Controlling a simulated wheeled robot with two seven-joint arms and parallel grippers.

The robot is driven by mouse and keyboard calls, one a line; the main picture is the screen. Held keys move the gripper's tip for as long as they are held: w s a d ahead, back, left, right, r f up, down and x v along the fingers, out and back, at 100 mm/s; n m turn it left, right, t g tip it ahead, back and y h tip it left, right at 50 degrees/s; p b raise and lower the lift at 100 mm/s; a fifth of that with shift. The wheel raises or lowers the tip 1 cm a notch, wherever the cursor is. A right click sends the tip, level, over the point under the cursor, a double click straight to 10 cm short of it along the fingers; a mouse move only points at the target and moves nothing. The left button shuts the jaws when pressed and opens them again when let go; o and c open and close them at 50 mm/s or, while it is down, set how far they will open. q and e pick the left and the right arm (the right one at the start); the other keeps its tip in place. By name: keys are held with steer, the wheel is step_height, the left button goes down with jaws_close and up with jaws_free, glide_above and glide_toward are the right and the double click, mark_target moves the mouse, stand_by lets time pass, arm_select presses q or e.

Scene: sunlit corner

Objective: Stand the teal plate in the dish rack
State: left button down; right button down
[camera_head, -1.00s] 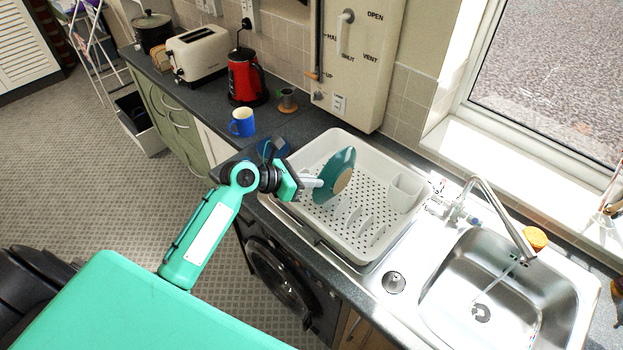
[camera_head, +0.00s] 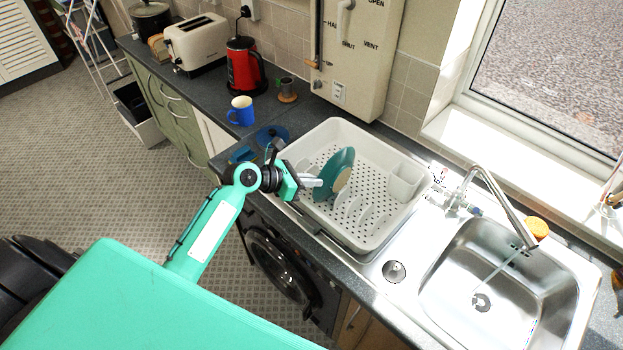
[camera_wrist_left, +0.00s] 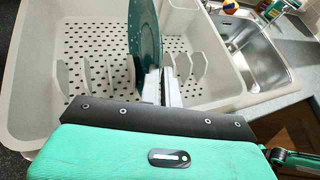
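The teal plate (camera_head: 337,164), with a beige centre, stands on edge, slightly tilted, inside the white dish rack (camera_head: 395,235), among its upright dividers. In the left wrist view the plate (camera_wrist_left: 146,32) shows almost edge-on, its lower part down between the divider rows of the rack (camera_wrist_left: 25,95). My left gripper (camera_head: 314,183) reaches in over the rack's left side. Its fingers (camera_wrist_left: 162,84) are close together on the plate's near rim. The exact contact is partly hidden. My right gripper is not in view.
A white cutlery cup (camera_head: 404,183) stands in the rack's right corner. The sink (camera_head: 490,290) and tap (camera_head: 495,205) are to the right. A blue mug (camera_head: 241,111), red kettle (camera_head: 243,65) and toaster (camera_head: 197,43) stand on the counter behind. A blue item (camera_head: 271,135) lies beside the rack.

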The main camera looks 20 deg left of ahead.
arm_select(q)
steer(key=c, duration=1.6)
jaws_free()
steer(key=shift+o, duration=0.2)
steer(key=b+v, duration=0.4)
steer(key=v, duration=1)
steer(key=shift+d, duration=0.15)
